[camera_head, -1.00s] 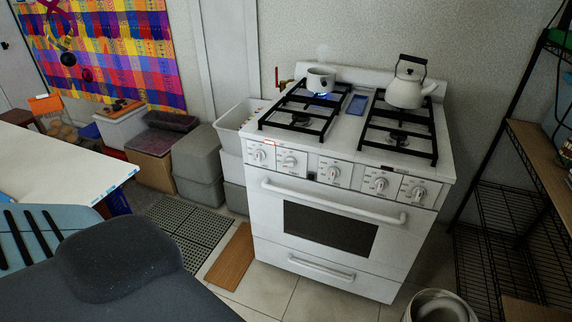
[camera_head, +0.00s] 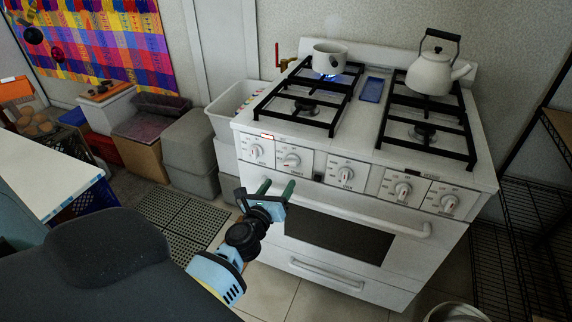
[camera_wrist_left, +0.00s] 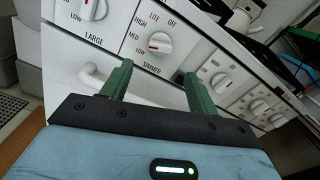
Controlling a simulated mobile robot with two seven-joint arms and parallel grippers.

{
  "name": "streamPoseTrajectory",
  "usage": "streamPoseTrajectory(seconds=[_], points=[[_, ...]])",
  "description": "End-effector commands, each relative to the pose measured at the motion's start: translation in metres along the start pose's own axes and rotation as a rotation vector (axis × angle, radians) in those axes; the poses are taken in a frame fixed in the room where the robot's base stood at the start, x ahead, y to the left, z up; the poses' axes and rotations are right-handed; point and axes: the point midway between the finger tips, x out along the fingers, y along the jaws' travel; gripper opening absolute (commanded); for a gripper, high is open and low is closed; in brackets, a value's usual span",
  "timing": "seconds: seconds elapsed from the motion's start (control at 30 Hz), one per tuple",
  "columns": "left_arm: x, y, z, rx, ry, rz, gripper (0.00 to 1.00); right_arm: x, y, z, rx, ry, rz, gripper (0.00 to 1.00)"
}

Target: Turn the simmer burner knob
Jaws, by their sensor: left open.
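The simmer burner knob (camera_head: 291,160) is the second white knob from the left on the stove's front panel. In the left wrist view the knob (camera_wrist_left: 160,42) has a red mark on its left side, with "SIMMER" printed below. My left gripper (camera_head: 277,186) is open, its two green fingers pointing at the stove front just below the knob panel. In the left wrist view my left gripper (camera_wrist_left: 155,76) has nothing between its fingers, and the knob shows beyond and above the gap, apart from them. My right gripper is not in view.
The oven handle (camera_head: 350,212) runs across the door, close to my left fingers. Other knobs flank this one, including the large burner knob (camera_head: 256,150). A white pot (camera_head: 329,55) sits over a blue flame; a kettle (camera_head: 432,75) stands at back right.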

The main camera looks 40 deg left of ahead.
Motion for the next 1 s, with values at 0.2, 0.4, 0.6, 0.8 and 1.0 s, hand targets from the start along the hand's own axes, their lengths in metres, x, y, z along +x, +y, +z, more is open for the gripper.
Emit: streamPoseTrajectory(seconds=[0.2,0.4,0.6,0.8,1.0], points=[[0.004,0.001,0.003,-0.046,-0.005,0.007,0.60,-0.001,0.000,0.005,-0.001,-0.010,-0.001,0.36],[0.017,0.001,0.002,-0.042,-0.005,0.006,0.60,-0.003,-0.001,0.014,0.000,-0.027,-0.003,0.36],[0.045,0.002,0.002,-0.040,-0.005,0.006,0.60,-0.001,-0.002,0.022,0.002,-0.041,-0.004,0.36],[0.068,0.002,0.001,-0.040,-0.003,0.006,0.60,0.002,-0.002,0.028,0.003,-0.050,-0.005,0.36],[0.080,0.001,0.002,-0.040,-0.004,0.005,0.60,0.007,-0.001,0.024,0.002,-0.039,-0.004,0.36]])
